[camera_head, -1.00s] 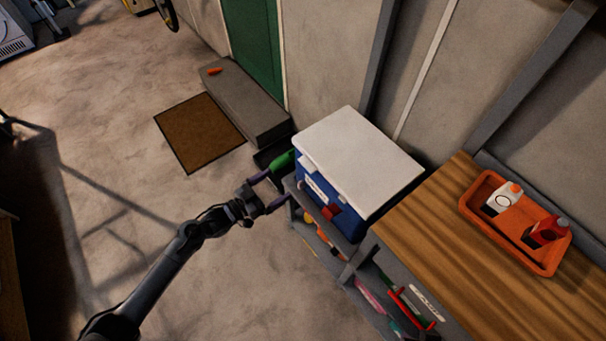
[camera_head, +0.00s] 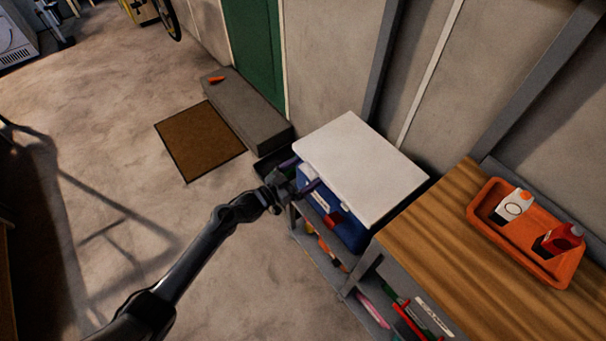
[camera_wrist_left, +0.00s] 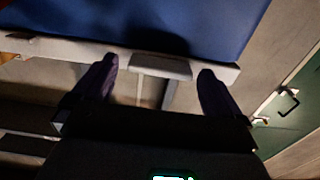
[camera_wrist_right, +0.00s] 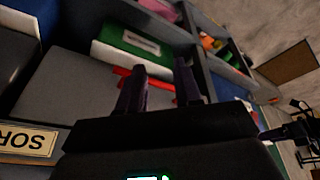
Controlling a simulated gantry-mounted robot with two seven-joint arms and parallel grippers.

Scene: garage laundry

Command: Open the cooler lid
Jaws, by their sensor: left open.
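The cooler has a blue body (camera_head: 349,232) and a flat white lid (camera_head: 360,165), which lies closed on it. It stands on a grey shelf unit against the wall. My left gripper (camera_head: 300,175) is at the cooler's front, just under the lid edge near its left end. In the left wrist view its open fingers (camera_wrist_left: 155,75) sit either side of a pale tab (camera_wrist_left: 160,66) on the lid's rim; contact is unclear. My right gripper (camera_wrist_right: 160,75) is open and empty in its wrist view, facing the lower shelves; it is outside the head view.
A wooden worktop (camera_head: 432,222) with an orange tray (camera_head: 548,268) holding two bottles adjoins the cooler on the right. Lower shelves hold a red-handled item (camera_head: 408,318) and other goods. A grey step (camera_head: 240,112) and brown mat (camera_head: 200,140) lie left, with open floor.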

